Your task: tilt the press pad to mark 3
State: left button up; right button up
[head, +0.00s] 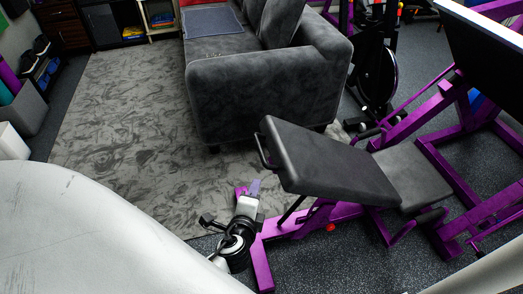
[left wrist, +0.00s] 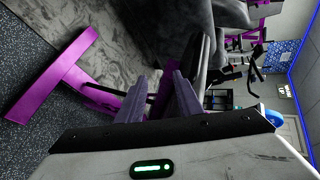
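A dark padded board (head: 325,165) sits tilted on a purple-framed exercise machine, its raised end toward the sofa. A thin dark handle (head: 263,152) sticks out from that raised end. A larger dark plate (head: 490,45) is on the machine at the top right; I cannot tell which of the two is the press pad. My left gripper (head: 248,187) is just below and left of the handle, near the purple frame. In the left wrist view its two fingers (left wrist: 158,100) are apart, with purple frame seen behind the gap. No numbered marks are readable. My right gripper is out of view.
A grey sofa (head: 265,85) stands behind the board, close to its raised end. The machine's seat (head: 411,172) and purple base bar (head: 261,262) are near. A black exercise bike (head: 378,75) is behind. The patterned rug (head: 125,130) at left is clear.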

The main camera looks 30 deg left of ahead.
aim_at(260, 146)
pick_arm(q)
jog(key=w+a+r+m+y, duration=0.1)
jog(key=w+a, duration=0.1)
jog(key=w, duration=0.2)
jog(key=w+a+m+t+b, duration=0.1)
jog(key=w+a, duration=0.1)
jog(key=w, duration=0.3)
jog(key=w+a+r+m+y, duration=0.1)
jog(key=w+a+m, duration=0.1)
jog(key=w+a, duration=0.1)
jog(key=shift+w+a+r+t+y, duration=0.1)
jog(key=shift+w+r+t+y, duration=0.25)
jog(key=shift+w, duration=0.3)
grip_shut()
